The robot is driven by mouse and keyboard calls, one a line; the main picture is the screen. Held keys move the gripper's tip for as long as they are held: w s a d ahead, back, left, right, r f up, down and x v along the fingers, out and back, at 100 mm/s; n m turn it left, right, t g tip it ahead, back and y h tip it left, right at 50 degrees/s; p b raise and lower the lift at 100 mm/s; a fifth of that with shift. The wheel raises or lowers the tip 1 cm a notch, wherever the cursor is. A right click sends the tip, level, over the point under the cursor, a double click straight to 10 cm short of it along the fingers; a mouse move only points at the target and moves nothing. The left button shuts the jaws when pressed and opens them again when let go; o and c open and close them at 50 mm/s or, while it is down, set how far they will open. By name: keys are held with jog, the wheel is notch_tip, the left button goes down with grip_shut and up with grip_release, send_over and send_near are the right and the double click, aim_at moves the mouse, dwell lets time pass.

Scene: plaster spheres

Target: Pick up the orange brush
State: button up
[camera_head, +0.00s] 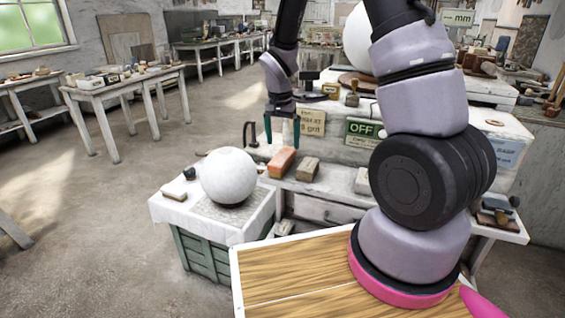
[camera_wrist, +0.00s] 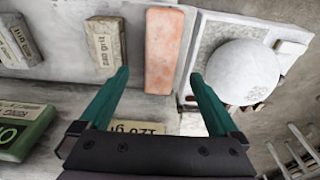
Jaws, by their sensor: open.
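An orange block-shaped piece (camera_head: 281,162), the only orange thing near my gripper, lies on the white bench's lower shelf. No bristles can be made out on it. In the wrist view the orange piece (camera_wrist: 164,45) runs lengthwise away from me, just beyond the fingertips and between their lines. My gripper (camera_head: 282,134) has teal fingers pointing down above the orange piece. In the wrist view my gripper (camera_wrist: 160,76) is open, with nothing between its fingers.
A tan grit block (camera_head: 307,168) lies close right of the orange piece. Left stands a green crate (camera_head: 205,256) with a white-topped tray holding a plaster sphere (camera_head: 229,175).

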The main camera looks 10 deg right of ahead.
aim_at(283, 155)
notch_tip(283, 155, down, 7)
jog(key=shift+w+r, duration=0.1)
jog(key=shift+w, duration=0.05)
dwell(0.4)
grip_shut()
notch_tip(283, 155, up, 10)
jog(key=shift+r, duration=0.1)
dwell(0.3)
jog(key=c, duration=0.9)
grip_release()
jog(key=c, duration=0.4)
